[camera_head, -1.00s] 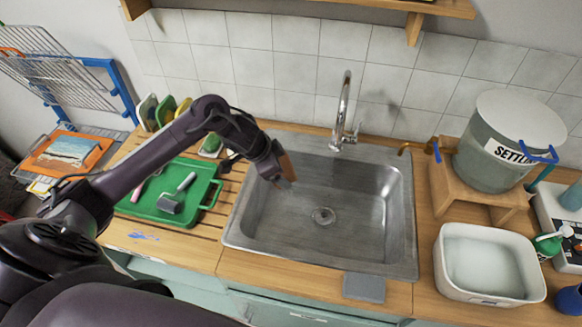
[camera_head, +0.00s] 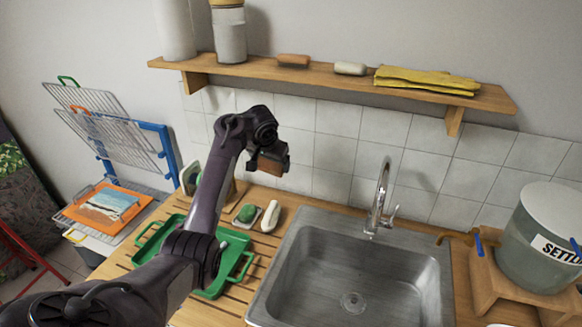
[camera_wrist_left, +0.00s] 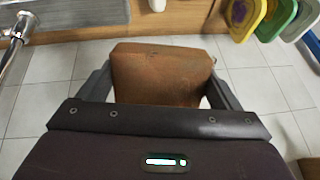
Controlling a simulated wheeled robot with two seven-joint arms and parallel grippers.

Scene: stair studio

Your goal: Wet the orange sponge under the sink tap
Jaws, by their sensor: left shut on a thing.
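My left gripper (camera_head: 272,157) is shut on the orange sponge (camera_head: 270,167) and holds it up in front of the wall tiles, left of the sink. In the left wrist view the orange-brown sponge (camera_wrist_left: 162,72) sits between the two fingers. The metal sink (camera_head: 305,290) is at the lower right, and its basin looks empty. The chrome tap (camera_head: 382,195) stands at the sink's back edge, right of the gripper and apart from the sponge. No water stream is visible. My right gripper is not in view.
A wooden shelf (camera_head: 340,80) with bars, yellow cloth and jars runs above. A green tray (camera_head: 238,243), a green scrubber (camera_head: 246,214) and a white item (camera_head: 269,216) lie left of the sink. A large container (camera_head: 540,240) stands at the right.

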